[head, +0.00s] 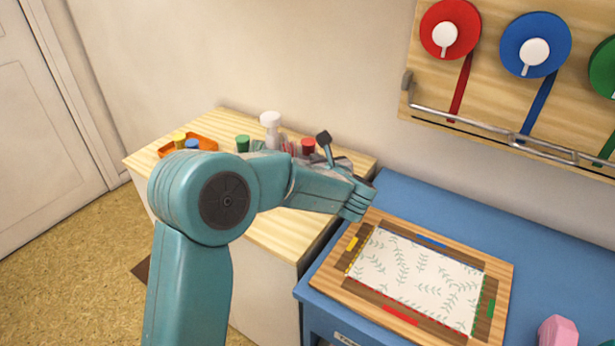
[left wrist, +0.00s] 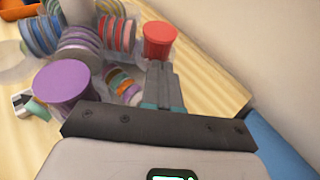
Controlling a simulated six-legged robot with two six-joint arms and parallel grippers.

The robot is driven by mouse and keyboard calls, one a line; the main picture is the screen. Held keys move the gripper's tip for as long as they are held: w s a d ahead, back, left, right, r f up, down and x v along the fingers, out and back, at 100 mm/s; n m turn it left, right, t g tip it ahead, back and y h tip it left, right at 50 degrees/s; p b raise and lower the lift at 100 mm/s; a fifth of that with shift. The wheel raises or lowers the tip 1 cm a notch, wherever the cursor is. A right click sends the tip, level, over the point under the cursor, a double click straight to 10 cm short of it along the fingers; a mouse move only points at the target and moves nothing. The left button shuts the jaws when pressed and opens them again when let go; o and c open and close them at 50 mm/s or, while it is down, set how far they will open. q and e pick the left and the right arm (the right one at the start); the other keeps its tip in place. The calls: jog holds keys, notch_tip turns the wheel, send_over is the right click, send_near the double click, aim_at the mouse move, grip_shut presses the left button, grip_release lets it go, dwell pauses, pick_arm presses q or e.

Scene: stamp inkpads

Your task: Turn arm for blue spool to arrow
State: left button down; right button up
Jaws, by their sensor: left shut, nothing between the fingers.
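The blue spool (head: 550,35) hangs on the wooden wall board at the upper right of the head view. A white arm (head: 534,51) sits on its face, with a short narrow end pointing down. I cannot make out an arrow. A blue ribbon (head: 539,105) runs down from the spool. My left gripper (left wrist: 160,75) is shut and empty over the side cabinet, beside a red round container (left wrist: 160,42). It is far from the blue spool. My right gripper is not in view.
A red spool (head: 436,18) and a green spool (head: 603,68) flank the blue one. A metal rail (head: 480,124) runs below them. The blue table (head: 420,205) holds a framed leaf-pattern sheet (head: 395,265) and a pink object (head: 558,332). Several small spools crowd the cabinet top (head: 270,232).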

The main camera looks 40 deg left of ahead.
pick_arm(q)
jog(key=shift+w+a+b, duration=0.25)
jog(key=shift+w+b, duration=0.2)
jog(key=shift+b, duration=0.05)
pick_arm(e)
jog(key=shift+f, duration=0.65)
pick_arm(q)
jog(key=shift+w, duration=0.2)
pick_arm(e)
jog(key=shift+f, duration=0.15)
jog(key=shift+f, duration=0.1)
